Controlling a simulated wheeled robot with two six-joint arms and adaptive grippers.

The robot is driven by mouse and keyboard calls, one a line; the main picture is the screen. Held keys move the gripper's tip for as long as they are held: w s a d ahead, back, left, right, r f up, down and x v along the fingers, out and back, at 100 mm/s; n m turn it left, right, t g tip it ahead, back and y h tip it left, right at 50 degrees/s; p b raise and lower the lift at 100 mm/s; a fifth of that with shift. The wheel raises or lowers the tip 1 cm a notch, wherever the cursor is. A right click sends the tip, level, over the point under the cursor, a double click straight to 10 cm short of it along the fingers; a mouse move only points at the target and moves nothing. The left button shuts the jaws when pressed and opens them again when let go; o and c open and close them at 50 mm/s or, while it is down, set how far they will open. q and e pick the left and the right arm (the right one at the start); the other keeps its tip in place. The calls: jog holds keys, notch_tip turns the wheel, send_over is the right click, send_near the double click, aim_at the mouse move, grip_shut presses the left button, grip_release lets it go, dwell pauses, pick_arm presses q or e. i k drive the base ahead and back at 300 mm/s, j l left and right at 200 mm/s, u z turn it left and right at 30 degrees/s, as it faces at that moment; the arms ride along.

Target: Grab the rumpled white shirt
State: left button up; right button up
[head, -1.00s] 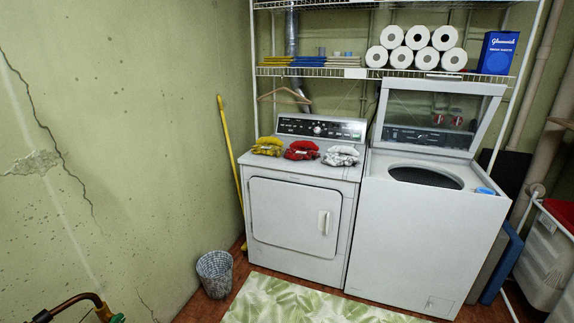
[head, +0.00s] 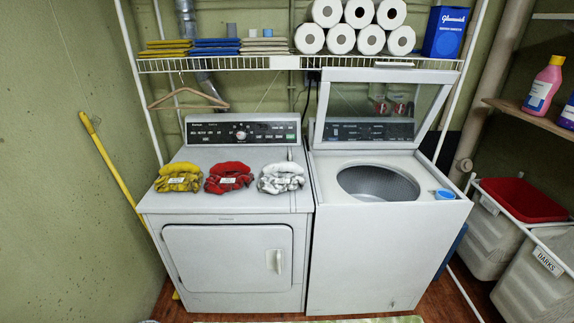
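The rumpled white shirt (head: 281,177) lies bunched up on top of the dryer, at the right end of a row of three crumpled shirts. A red shirt (head: 229,177) lies in the middle, and a yellow shirt (head: 179,177) lies at the left. The three lie apart, with small gaps between them. The white shirt is close to the dryer's right edge. Neither of my grippers shows in the head view.
The dryer (head: 230,255) has its door shut. The washer (head: 365,245) beside it has its lid up, with a blue cap (head: 445,194) on its right corner. A wire shelf (head: 290,63) hangs above. Laundry bins (head: 495,225) stand at right, a yellow pole (head: 115,175) leans at left.

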aim_at(277, 178)
jog(key=i+j, duration=0.25)
jog(key=i, duration=0.15)
jog(key=i+j, duration=0.3)
jog(key=i, duration=0.15)
jog(key=l+z, duration=0.05)
